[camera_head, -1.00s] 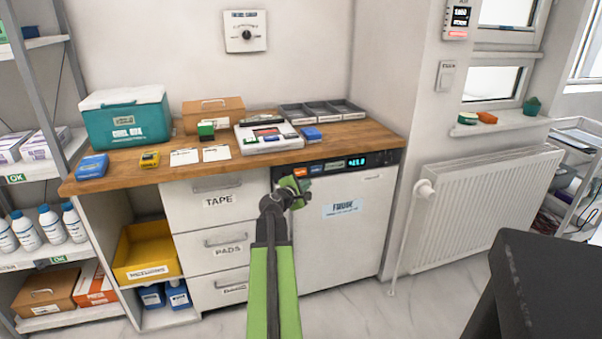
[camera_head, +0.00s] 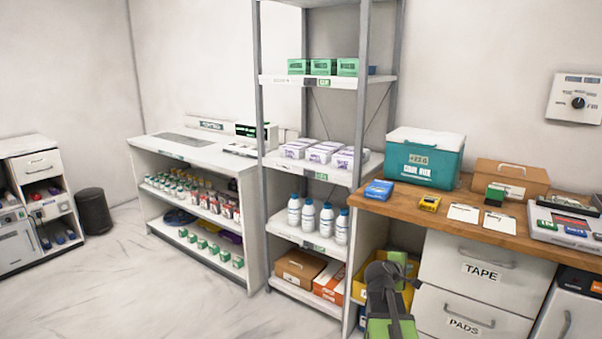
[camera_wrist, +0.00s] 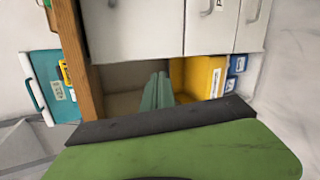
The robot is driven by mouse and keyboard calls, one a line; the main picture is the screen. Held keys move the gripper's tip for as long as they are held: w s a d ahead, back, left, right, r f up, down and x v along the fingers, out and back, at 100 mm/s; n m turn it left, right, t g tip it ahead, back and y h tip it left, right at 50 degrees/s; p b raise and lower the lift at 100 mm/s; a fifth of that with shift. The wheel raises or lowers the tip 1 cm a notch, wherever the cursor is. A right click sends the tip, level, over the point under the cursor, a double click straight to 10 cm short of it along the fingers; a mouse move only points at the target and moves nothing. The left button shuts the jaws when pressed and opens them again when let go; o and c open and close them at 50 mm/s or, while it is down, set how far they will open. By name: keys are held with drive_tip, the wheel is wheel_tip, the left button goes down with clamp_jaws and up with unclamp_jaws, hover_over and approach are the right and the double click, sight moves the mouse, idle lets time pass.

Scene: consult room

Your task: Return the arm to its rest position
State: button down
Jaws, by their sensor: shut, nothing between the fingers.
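My gripper (camera_wrist: 157,92) shows in the wrist view as two teal-green fingers lying together, shut, with nothing between them. It points toward the open bay under the wooden counter, beside the yellow bin (camera_wrist: 197,78). In the head view my green and dark arm rises from the bottom edge, in front of the yellow bin (camera_head: 358,285). Its fingertips cannot be made out clearly there.
The wooden counter (camera_head: 400,208) with white drawers (camera_head: 475,265) stands close on the right, bearing a teal cool box (camera_head: 425,160). A metal shelf unit (camera_head: 310,250) stands left of it. Open marble floor (camera_head: 130,275) lies to the left, before a low white shelf (camera_head: 195,150).

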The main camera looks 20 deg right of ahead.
drive_tip(key=a+f+m+g+y, duration=0.1)
drive_tip(key=a+f+y, duration=0.25)
drive_tip(key=a, duration=1.05)
drive_tip(key=a+f+m+y, duration=0.25)
drive_tip(key=a+f, duration=0.25)
drive_tip(key=a, duration=0.9)
drive_tip(key=s+a+f+m+g+y, duration=0.2)
drive_tip(key=s+a+g, duration=0.1)
drive_tip(key=s+a, duration=0.25)
drive_tip(key=s+a+f+m+g+y, duration=0.2)
drive_tip(key=s+a+f+m+y, duration=0.1)
drive_tip(key=s+a, duration=0.3)
wheel_tip(320, 180, up, 22)
drive_tip(key=p, duration=2.2)
drive_tip(key=shift+a+r+m+g, duration=0.2)
drive_tip(key=shift+a+m+g, duration=0.1)
drive_tip(key=shift+a+m, duration=0.15)
